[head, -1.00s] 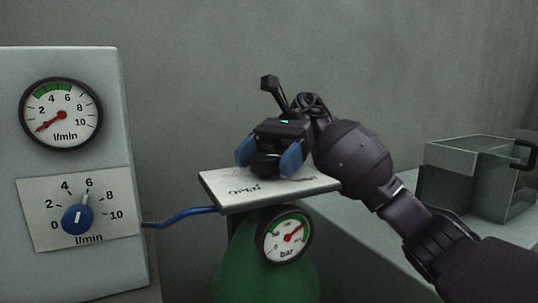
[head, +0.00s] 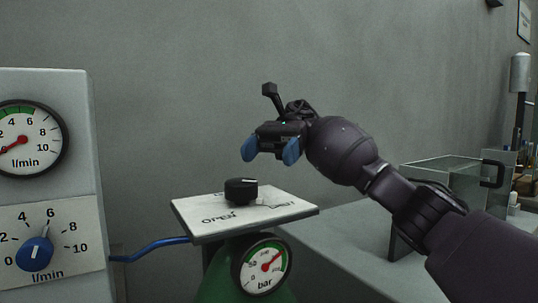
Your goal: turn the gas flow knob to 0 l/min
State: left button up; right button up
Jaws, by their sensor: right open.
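The blue gas flow knob (head: 35,254) is on a white dial plate (head: 84,233) at the lower left, marked 0 to 10 l/min. Its raised end points up, about toward 6. The round flow gauge (head: 24,146) above it is partly cut off by the left edge; its red needle points low left, near 0. My right gripper (head: 270,152) is open and empty, its two blue fingers apart. It hangs above the black valve knob (head: 241,191), clear of it, well right of the blue knob. My left gripper is not in view.
The black valve knob sits on a tilted plate (head: 190,221) reading OPEN, over a green cylinder (head: 218,284) with a bar gauge (head: 262,265). A blue hose (head: 150,248) runs left to the grey panel (head: 70,105). A clear box (head: 450,175) stands on the right counter.

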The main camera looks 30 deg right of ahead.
aim_at(36, 253)
jog(key=k, duration=1)
